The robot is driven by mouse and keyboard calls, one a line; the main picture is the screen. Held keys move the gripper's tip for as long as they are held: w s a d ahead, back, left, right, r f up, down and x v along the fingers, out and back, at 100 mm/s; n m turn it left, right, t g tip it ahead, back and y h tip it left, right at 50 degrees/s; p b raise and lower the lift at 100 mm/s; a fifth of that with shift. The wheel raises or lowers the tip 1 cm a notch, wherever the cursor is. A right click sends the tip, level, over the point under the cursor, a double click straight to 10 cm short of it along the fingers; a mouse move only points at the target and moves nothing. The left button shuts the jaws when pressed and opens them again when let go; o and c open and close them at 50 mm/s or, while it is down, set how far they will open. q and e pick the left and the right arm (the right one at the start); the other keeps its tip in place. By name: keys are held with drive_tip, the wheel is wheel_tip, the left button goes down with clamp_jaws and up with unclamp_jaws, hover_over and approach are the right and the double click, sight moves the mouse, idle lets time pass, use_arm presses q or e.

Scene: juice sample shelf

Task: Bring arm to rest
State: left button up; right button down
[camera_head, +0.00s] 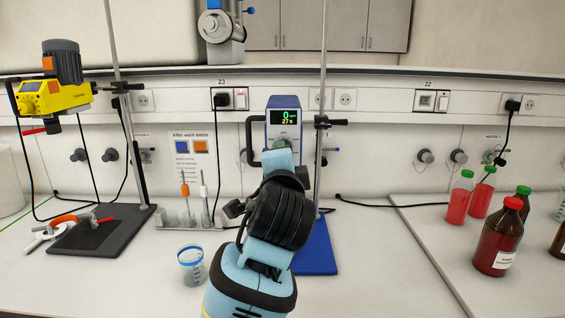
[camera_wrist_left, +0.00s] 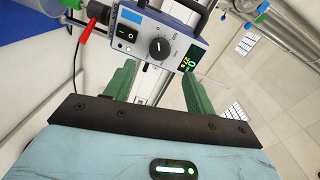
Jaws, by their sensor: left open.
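My left arm rises from the bottom middle of the head view, in front of the blue stirrer device (camera_head: 284,122) with its lit display. The fingers of my left gripper (camera_wrist_left: 160,76) show green in the left wrist view. They are apart with nothing held between them. My right gripper is in neither view.
A beaker with a blue rim (camera_head: 191,266) stands just left of my arm. A rack (camera_head: 190,219) holds sticks behind it. A yellow overhead stirrer (camera_head: 55,92) is at left.

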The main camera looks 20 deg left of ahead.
use_arm(q)
drive_tip(key=s+a+f+n+g+h, duration=0.1)
drive_tip(key=s+a+f+n+g, duration=0.3)
drive_tip(key=f, duration=0.7)
drive_tip(key=s+d+f+m+g+h, duration=0.1)
drive_tip(key=s+f, duration=0.4)
drive_tip(key=f, duration=0.5)
drive_tip(key=s+a+f+n+g+h, duration=0.1)
drive_tip(key=s+a+f+n+g, duration=0.3)
drive_tip(key=f, duration=0.7)
drive_tip(key=s+f+n+g+h, duration=0.15)
drive_tip(key=s+f, duration=0.25)
drive_tip(key=s, duration=0.5)
drive_tip(key=s+f+n+g, duration=0.15)
drive_tip(key=s+f, duration=0.35)
drive_tip(key=s, duration=0.5)
drive_tip(key=s+f+n+g+h, duration=0.1)
drive_tip(key=s+f+g, duration=0.25)
drive_tip(key=s, duration=0.55)
drive_tip(key=w+d+f+t, duration=0.1)
drive_tip(key=w+f+t, duration=0.2)
drive_tip(key=f+t, duration=0.1)
drive_tip(key=w+d+f+t+h, duration=0.1)
drive_tip(key=w+f+t, duration=0.2)
drive_tip(key=f, duration=0.3)
drive_tip(key=shift+w+d+f+t, duration=0.25)
drive_tip(key=shift+w+f+t, duration=0.1)
drive_tip(key=shift+t, duration=0.2)
drive_tip(key=shift+a, duration=0.1)
